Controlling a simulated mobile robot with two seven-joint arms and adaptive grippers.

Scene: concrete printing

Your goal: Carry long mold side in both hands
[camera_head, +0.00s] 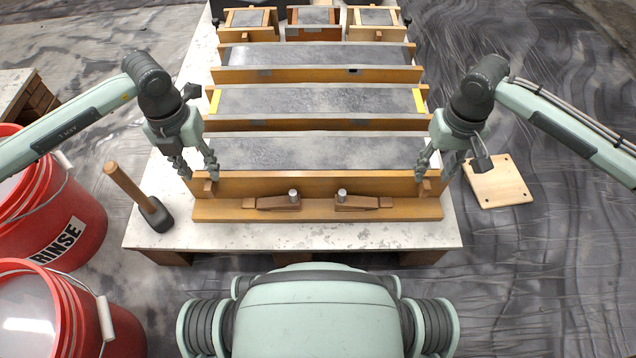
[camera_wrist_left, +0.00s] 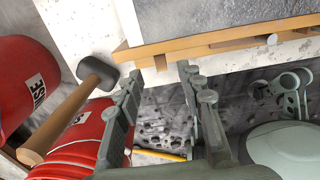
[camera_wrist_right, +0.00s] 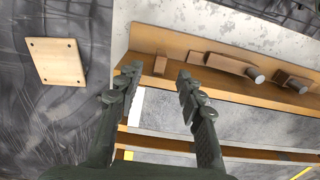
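The long mold side (camera_head: 270,186) is a wooden board with a base ledge, lying along the front of the nearest concrete-filled mold. Two wooden blocks with round metal heads sit on its ledge, and a small wooden peg stands near each end. My left gripper (camera_head: 200,177) is open at its left end; in the left wrist view (camera_wrist_left: 158,74) the left peg (camera_wrist_left: 160,63) shows between the fingertips. My right gripper (camera_head: 434,176) is open at its right end; in the right wrist view (camera_wrist_right: 160,74) the right peg (camera_wrist_right: 160,64) shows between the fingertips. I cannot tell whether any finger touches wood.
A mallet (camera_head: 150,208) stands on the white table (camera_head: 300,236) at the left. Red buckets (camera_head: 68,222) stand on the floor at the left. A wooden board (camera_head: 497,182) lies right of the table. More molds (camera_head: 320,55) fill the table behind.

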